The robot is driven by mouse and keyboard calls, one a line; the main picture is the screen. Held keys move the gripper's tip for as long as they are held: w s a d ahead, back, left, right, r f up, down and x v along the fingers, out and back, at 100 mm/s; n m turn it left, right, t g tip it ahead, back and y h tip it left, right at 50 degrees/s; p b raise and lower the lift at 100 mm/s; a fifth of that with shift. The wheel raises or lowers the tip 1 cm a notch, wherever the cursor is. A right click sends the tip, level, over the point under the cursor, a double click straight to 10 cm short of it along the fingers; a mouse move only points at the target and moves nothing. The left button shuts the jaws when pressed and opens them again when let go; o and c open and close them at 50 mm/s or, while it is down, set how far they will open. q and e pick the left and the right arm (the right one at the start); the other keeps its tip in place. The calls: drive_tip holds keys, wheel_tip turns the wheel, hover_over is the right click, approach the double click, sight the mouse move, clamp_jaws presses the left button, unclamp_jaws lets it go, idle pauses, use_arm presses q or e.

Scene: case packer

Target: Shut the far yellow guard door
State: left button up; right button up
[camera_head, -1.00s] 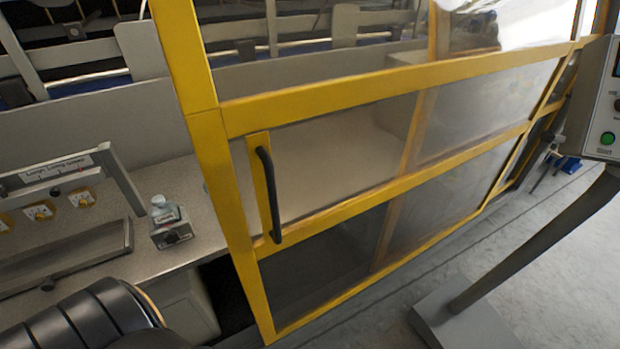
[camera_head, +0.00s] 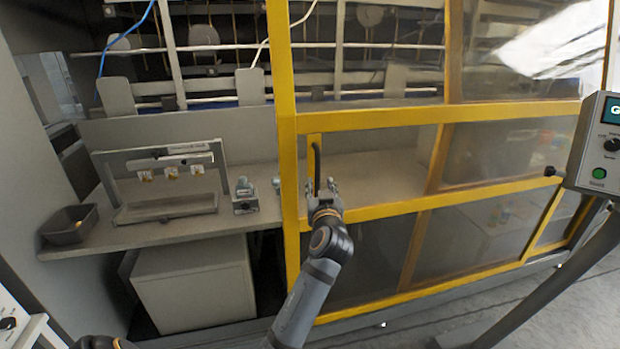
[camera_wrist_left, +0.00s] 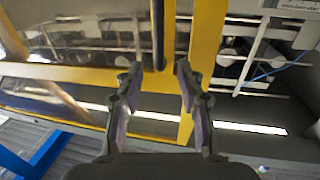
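The yellow-framed guard door (camera_head: 380,118) with clear panels fills the middle and right of the head view. Its left upright stands beside an open gap onto the work table. A dark vertical handle (camera_head: 317,165) sits on a yellow strip near that upright. My left gripper (camera_head: 325,188) is in front of the door at the handle's lower part and hides its lower end. In the left wrist view the gripper (camera_wrist_left: 158,72) is open, and the dark handle (camera_wrist_left: 158,35) lines up with the gap between its fingertips. I cannot tell whether they touch. My right gripper is not in view.
Left of the door, the work table (camera_head: 150,232) holds a grey frame fixture (camera_head: 165,210), a small grey device (camera_head: 245,200) and a dark tray (camera_head: 70,225). A control box (camera_head: 598,150) on a slanted post stands at the right. Grey floor shows at lower right.

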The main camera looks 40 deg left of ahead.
sight(318, 169)
use_arm(q)
drive_tip(key=p+x, duration=0.3)
drive_tip(key=x, duration=0.7)
drive_tip(key=shift+w+a+f+p, duration=0.15)
drive_tip(key=shift+w+f+p, duration=0.1)
drive_tip(key=shift+p, duration=0.1)
drive_tip(key=shift+w+a, duration=0.3)
drive_tip(key=shift+w, duration=0.05)
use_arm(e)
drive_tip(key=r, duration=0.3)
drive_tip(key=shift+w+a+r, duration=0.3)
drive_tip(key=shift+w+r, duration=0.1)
use_arm(q)
drive_tip(key=shift+c, duration=0.6)
clamp_jaws()
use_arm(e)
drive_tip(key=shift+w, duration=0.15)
use_arm(q)
drive_tip(key=shift+f, duration=0.1)
